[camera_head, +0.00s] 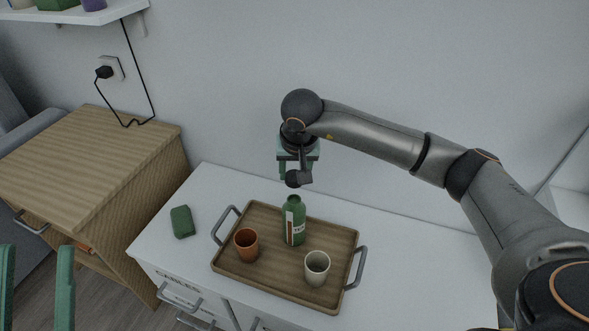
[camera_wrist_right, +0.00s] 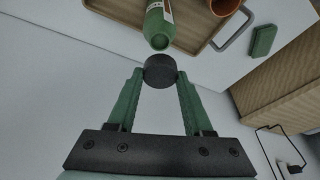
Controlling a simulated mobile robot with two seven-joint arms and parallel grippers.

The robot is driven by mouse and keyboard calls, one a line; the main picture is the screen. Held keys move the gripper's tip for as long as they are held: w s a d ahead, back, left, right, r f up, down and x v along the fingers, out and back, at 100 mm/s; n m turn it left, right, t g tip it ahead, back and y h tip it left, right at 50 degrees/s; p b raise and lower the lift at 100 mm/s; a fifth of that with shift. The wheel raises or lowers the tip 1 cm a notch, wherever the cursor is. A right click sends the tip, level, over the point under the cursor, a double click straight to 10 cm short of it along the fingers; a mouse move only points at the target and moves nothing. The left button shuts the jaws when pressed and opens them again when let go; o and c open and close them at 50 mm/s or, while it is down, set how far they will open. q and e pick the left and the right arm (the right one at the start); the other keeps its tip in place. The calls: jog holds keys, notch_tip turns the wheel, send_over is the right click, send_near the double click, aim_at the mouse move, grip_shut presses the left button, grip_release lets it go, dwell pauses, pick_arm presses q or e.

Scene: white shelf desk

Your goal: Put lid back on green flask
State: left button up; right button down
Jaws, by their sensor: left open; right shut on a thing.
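The green flask (camera_head: 294,222) stands upright on the wooden tray, its top uncovered. It also shows at the top of the right wrist view (camera_wrist_right: 158,24). My right gripper (camera_head: 296,178) is shut on the dark lid (camera_head: 293,179) and holds it just above the flask's mouth, apart from it in the head view. In the right wrist view the lid (camera_wrist_right: 160,70) sits between the green fingertips. My left gripper (camera_head: 36,290) is open and empty at the lower left of the head view, away from the tray.
The wooden tray (camera_head: 232,275) also holds an orange cup (camera_head: 246,245) and a cream cup (camera_head: 317,268). A green block-like item (camera_head: 182,222) lies on the white desk left of the tray. A wooden cabinet (camera_head: 90,150) stands further left. The desk right of the tray is clear.

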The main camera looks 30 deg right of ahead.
jog(key=shift+f+b, duration=0.5)
jog(key=shift+f, duration=0.35)
jog(key=shift+f+b, duration=0.65)
jog(key=shift+f, duration=0.25)
pick_arm(q)
jog(key=shift+s+d+f+m+g+h+b, duration=0.15)
jog(key=shift+s+d+f+m+h+b, duration=0.1)
jog(key=shift+s+f+h+b, duration=0.3)
jog(key=shift+s+d+f+m+g+h+b, duration=0.15)
jog(key=shift+s+f+m+h+b, duration=0.15)
jog(key=shift+h, duration=0.35)
pick_arm(e)
jog(key=shift+f, duration=1.05)
pick_arm(q)
jog(key=shift+w, duration=0.1)
jog(key=shift+a+f, duration=0.1)
jog(key=shift+f, duration=0.05)
jog(key=shift+f, duration=0.15)
pick_arm(e)
jog(key=shift+f, duration=0.1)
grip_release()
